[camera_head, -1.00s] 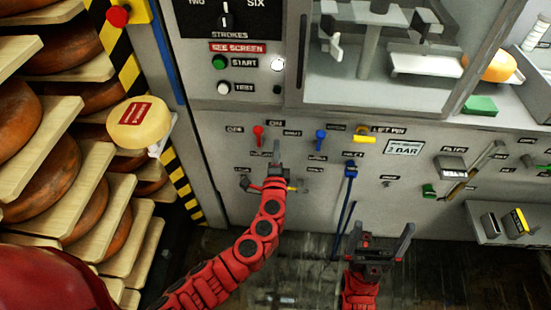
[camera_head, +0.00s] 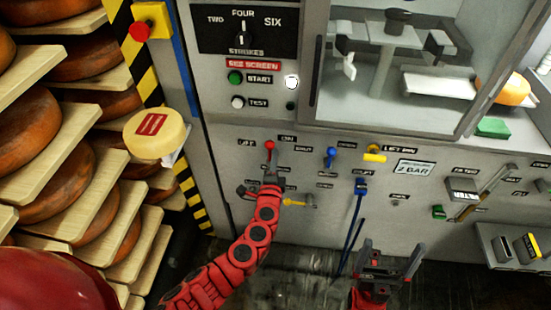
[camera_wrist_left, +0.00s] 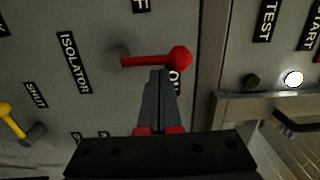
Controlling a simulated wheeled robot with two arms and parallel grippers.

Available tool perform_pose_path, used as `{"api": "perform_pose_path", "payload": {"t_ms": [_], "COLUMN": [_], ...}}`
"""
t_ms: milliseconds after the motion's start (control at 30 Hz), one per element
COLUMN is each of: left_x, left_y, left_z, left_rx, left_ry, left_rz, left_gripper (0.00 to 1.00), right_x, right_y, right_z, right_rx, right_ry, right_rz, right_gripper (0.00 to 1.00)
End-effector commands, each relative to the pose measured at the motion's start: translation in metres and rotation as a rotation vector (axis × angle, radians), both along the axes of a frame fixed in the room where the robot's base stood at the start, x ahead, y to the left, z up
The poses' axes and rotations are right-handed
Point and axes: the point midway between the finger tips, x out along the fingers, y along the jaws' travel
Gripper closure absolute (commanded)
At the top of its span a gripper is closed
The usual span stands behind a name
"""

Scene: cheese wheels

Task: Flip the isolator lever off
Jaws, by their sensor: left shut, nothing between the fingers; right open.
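The isolator lever (camera_head: 270,146) has a red knob and stands upright on the grey panel, between the labels at its left and right. In the left wrist view the lever (camera_wrist_left: 150,61) runs sideways from its grey pivot to the knob. The ISOLATOR label (camera_wrist_left: 73,62) is beyond the pivot, and the ON label (camera_wrist_left: 174,82) is beside the knob, partly hidden by my fingers. My left gripper (camera_head: 274,160) is shut and empty. Its tips (camera_wrist_left: 160,76) are right beside the lever near the knob, on the ON side; contact cannot be told. My right gripper (camera_head: 392,255) is open and empty, low before the panel.
A blue lever (camera_head: 331,154), a yellow handle (camera_head: 374,153) and a yellow tap (camera_head: 300,203) are on the same panel. Start and test buttons (camera_head: 237,102) are above. Cheese shelves (camera_head: 90,190) stand at the left. A red emergency button (camera_head: 139,31) is at the upper left.

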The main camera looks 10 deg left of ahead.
Motion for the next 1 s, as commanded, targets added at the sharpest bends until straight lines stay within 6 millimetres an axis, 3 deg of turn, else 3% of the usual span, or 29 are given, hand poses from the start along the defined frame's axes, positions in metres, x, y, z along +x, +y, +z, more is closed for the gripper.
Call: {"api": "perform_pose_path", "payload": {"t_ms": [667, 1000], "left_x": [0.0, -0.001], "left_y": [0.008, 0.025], "left_z": [0.001, 0.0], "left_rx": [-0.133, -0.368], "left_ry": [-0.006, -0.016], "left_rz": [0.0, 0.005], "left_gripper": [1.0, 1.0], "right_x": [0.0, 0.0], "right_y": [0.0, 0.0], "right_z": [-0.015, -0.038], "right_rx": [0.0, 0.0], "right_ry": [0.0, 0.0], "right_rz": [0.0, 0.0], "right_gripper": [0.0, 0.0]}}
